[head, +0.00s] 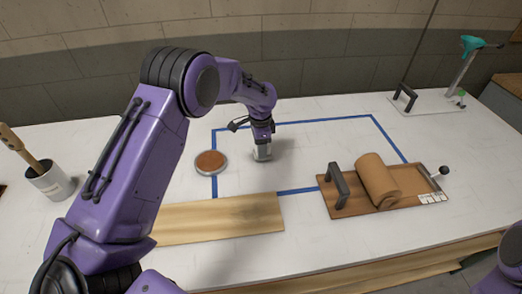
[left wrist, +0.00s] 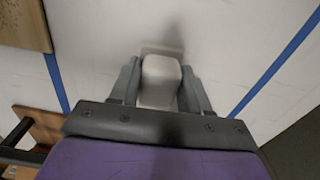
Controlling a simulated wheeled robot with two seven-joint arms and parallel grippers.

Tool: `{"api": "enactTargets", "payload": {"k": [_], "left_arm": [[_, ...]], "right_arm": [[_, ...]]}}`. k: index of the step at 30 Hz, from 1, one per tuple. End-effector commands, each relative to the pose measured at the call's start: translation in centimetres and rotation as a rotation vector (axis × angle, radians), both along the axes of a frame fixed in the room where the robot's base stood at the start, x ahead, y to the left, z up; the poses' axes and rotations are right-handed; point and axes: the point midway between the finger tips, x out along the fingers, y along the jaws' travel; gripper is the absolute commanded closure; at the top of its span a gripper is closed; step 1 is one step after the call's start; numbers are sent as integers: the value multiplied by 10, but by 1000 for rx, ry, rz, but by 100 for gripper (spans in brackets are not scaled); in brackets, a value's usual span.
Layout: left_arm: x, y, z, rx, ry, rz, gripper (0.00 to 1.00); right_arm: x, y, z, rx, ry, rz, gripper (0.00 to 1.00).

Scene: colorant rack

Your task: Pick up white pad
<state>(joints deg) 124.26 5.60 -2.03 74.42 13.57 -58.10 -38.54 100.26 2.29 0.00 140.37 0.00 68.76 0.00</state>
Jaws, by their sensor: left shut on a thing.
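The white pad (left wrist: 160,82) is a small pale block between the two fingers of my left gripper (left wrist: 158,85) in the left wrist view. The fingers are shut on it from both sides. In the head view my left gripper (head: 262,153) points down over the white table, inside the blue tape outline near its left side. The pad is small there and mostly hidden by the gripper. I cannot tell whether it touches the table. My right gripper does not show.
A round brown-topped dish (head: 210,162) sits just left of the gripper on the tape line. A wooden board (head: 218,218) lies in front. A brown board with a handle and roll (head: 345,205) stands right. A white pot with a brush (head: 50,181) stands far left.

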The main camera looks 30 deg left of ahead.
Motion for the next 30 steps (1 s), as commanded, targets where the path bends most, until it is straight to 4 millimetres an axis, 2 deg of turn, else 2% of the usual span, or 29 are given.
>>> {"api": "enactTargets", "payload": {"k": [2, 10, 15, 19, 24, 30], "left_arm": [[1, 0, 15, -1, -5, 0, 83], [-33, -46, 78, 2, -5, -4, 83], [-60, -82, 97, 2, -4, -2, 83], [-73, -100, 108, 1, -2, -1, 83], [-81, -112, 115, 1, -1, 0, 83], [-83, -114, 116, 0, 0, 0, 83]], "right_arm": [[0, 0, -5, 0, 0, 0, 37], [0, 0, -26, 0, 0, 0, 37], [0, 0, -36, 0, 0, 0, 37], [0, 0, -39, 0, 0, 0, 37], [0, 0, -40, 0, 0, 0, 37], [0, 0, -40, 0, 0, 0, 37]]}}
